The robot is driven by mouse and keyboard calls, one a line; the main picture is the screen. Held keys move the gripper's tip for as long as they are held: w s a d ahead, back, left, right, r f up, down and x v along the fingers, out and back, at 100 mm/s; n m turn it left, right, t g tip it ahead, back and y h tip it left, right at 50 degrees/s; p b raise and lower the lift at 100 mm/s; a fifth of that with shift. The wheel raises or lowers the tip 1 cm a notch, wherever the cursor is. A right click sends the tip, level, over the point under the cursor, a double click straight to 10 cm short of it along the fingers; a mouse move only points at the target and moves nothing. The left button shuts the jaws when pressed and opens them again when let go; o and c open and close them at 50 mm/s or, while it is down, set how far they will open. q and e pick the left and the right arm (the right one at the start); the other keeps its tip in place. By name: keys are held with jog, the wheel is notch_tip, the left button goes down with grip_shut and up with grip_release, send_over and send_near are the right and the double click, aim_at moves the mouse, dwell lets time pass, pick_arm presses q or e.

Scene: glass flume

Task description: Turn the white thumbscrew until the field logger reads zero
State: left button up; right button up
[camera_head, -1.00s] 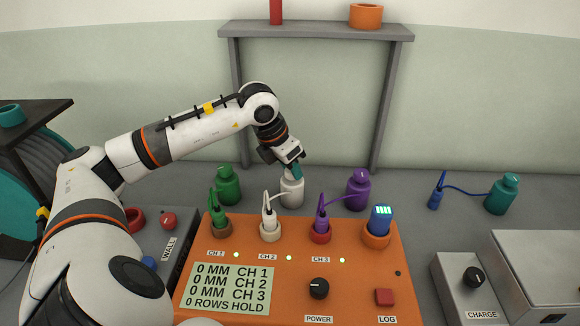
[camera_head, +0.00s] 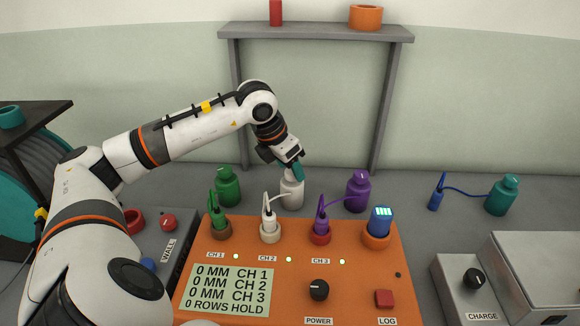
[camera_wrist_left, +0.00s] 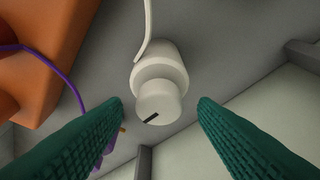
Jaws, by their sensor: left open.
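The white thumbscrew (camera_wrist_left: 158,104), with a black mark on its face, tops the white bottle-shaped sensor (camera_head: 291,194) behind the orange logger. My left gripper (camera_head: 298,172) is at the top of that sensor. In the left wrist view its two green fingers (camera_wrist_left: 160,105) are open, one on each side of the thumbscrew, with gaps showing. The field logger (camera_head: 365,285) has a screen (camera_head: 230,290) reading 0 MM for CH 1, CH 2 and CH 3, and 0 ROWS HOLD. My right gripper is not in view.
A green sensor (camera_head: 228,187) and a purple sensor (camera_head: 358,191) stand on either side of the white one. Plugs with cables stand in the logger's sockets. A grey shelf (camera_head: 318,32) rises behind. A charge box (camera_head: 470,290) is at the right.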

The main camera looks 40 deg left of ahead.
pick_arm(q)
jog(key=v, duration=1.1)
jog(key=shift+r, duration=0.15)
jog(key=shift+s, duration=0.15)
